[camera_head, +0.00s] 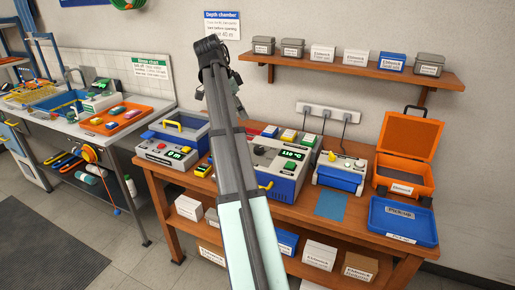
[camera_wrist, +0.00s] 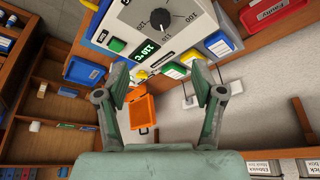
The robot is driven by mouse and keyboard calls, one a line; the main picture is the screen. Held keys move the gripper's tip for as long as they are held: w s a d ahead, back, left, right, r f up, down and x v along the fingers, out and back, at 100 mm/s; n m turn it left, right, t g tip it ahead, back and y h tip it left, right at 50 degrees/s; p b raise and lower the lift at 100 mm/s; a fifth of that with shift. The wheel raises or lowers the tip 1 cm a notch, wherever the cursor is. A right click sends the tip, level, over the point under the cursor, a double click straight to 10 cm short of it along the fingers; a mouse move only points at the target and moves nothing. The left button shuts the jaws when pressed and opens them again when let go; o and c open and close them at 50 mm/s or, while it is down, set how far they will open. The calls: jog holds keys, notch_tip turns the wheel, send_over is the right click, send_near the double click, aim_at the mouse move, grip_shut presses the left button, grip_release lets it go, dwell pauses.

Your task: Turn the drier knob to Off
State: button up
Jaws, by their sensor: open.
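The drier (camera_head: 284,183) is a light grey and blue box in the middle of the wooden bench, with a green temperature display (camera_head: 292,154). My arm hides part of its left side in the head view. In the wrist view, a round dark knob (camera_wrist: 160,17) sits on the drier's pale panel at the top, with a numbered scale around it. I cannot read the knob's setting surely.
Left of the drier is a box with a red button (camera_head: 161,146). To its right are a white and blue device with a yellow knob (camera_head: 341,173), an orange open case (camera_head: 408,150) and a blue tray (camera_head: 403,222). A shelf (camera_head: 350,69) hangs above.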

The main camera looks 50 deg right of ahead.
aim_at(259, 148)
jog(key=b+x, duration=0.2)
jog(key=x, duration=1.4)
jog(key=shift+f, duration=0.35)
jog(key=c, duration=1.1)
